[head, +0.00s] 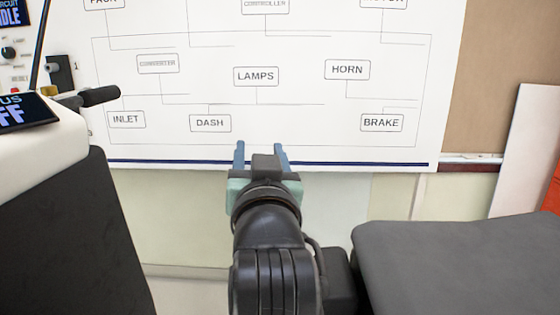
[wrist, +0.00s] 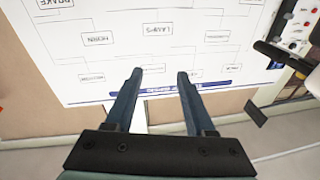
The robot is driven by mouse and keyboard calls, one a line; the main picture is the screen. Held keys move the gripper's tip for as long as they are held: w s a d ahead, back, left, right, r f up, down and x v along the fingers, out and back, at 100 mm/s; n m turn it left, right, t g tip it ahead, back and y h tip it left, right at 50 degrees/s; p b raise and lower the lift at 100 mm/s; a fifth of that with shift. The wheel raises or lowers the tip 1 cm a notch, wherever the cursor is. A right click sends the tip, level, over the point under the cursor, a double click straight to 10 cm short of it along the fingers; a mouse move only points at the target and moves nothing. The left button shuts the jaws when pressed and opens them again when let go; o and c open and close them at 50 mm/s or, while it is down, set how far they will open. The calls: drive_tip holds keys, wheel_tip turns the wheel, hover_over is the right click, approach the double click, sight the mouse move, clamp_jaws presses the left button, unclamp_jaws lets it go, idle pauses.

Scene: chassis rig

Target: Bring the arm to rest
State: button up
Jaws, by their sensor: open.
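My gripper (head: 260,152) is at the centre of the head view, at the end of my black arm. Its two blue fingers are apart and nothing is between them. In the wrist view my gripper (wrist: 161,76) also shows open and empty, with the lower edge of a white diagram board behind the fingertips. The arm reaches forward toward this white board (head: 300,105), which carries labelled boxes such as LAMPS, HORN and DASH. I cannot tell how far the fingertips are from the board.
A white and black unit with a black handle (head: 98,96) and a small display (head: 22,112) stands at the left. A dark grey padded surface (head: 460,265) is at the lower right. A white panel (head: 522,150) leans at the right, beside something red (head: 552,193).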

drive_tip(key=s+d+r+t+h+p, duration=0.25)
drive_tip(key=s+r+t, duration=0.55)
drive_tip(key=s+r, duration=1.15)
wheel_tip(320, 180, up, 16)
drive_tip(key=p, duration=1.6)
drive_tip(key=shift+d+f, duration=0.15)
drive_tip(key=shift+s+y, duration=0.1)
drive_tip(key=shift+y, duration=0.15)
drive_tip(key=shift+c, duration=0.4)
drive_tip(key=shift+f, duration=0.1)
